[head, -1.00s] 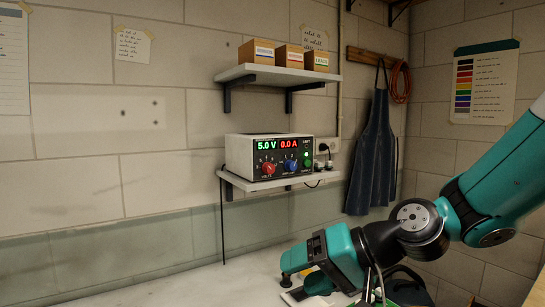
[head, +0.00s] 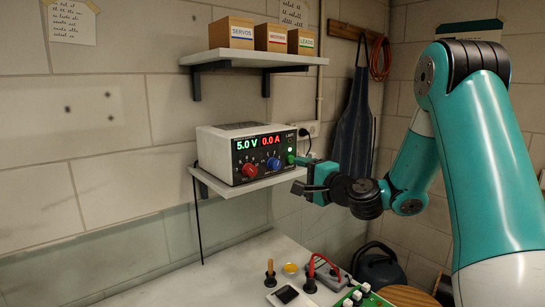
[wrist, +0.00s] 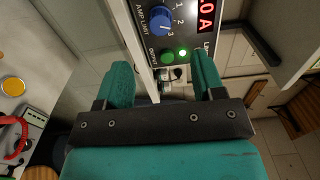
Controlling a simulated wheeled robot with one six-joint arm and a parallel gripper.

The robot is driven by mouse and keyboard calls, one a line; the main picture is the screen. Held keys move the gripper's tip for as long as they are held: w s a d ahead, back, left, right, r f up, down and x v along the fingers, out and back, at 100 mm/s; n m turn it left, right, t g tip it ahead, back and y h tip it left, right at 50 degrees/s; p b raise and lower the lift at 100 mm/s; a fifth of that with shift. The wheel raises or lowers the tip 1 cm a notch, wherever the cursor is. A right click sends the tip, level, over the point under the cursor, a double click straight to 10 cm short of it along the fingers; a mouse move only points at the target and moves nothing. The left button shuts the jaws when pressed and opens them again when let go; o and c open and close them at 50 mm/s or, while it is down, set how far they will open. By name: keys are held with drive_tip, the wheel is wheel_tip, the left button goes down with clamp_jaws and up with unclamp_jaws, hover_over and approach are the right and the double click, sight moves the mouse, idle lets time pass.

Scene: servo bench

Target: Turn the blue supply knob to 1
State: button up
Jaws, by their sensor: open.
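The power supply (head: 255,150) stands on a low wall shelf and reads 5.0 V and 0.0 A. Its blue knob (head: 273,163) is on the front, right of the red knob (head: 249,170). In the wrist view the blue knob (wrist: 161,20) is labelled AMP LIMIT, with 1, 2 and 3 around it; its white mark seems to lie towards 3. My gripper (head: 303,174) is open and empty, in front of the supply's right end. In the wrist view the fingers (wrist: 163,72) are apart, with the blue knob beyond them, untouched.
A green button and lit green lamp (wrist: 182,53) sit beside the blue knob. The supply's shelf (head: 235,186) edge is close to my gripper. An upper shelf (head: 250,60) holds three boxes. Below, the bench holds a meter (head: 328,275) and small parts.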

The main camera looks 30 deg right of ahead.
sight(277, 165)
drive_tip(key=w+p, duration=0.1)
drive_tip(key=w, duration=0.1)
drive_tip(key=w+a+p, duration=0.1)
drive_tip(key=w+p, duration=0.1)
drive_tip(key=w, duration=0.1)
drive_tip(key=w+p, duration=0.1)
drive_tip(key=w, duration=0.2)
drive_tip(key=shift+a+r+p, duration=0.2)
drive_tip(key=shift+a+p, duration=0.05)
drive_tip(key=shift+p, duration=0.05)
drive_tip(key=shift+w+a+f, duration=0.15)
drive_tip(key=shift+w+f, duration=0.05)
drive_tip(key=shift+w, duration=0.45)
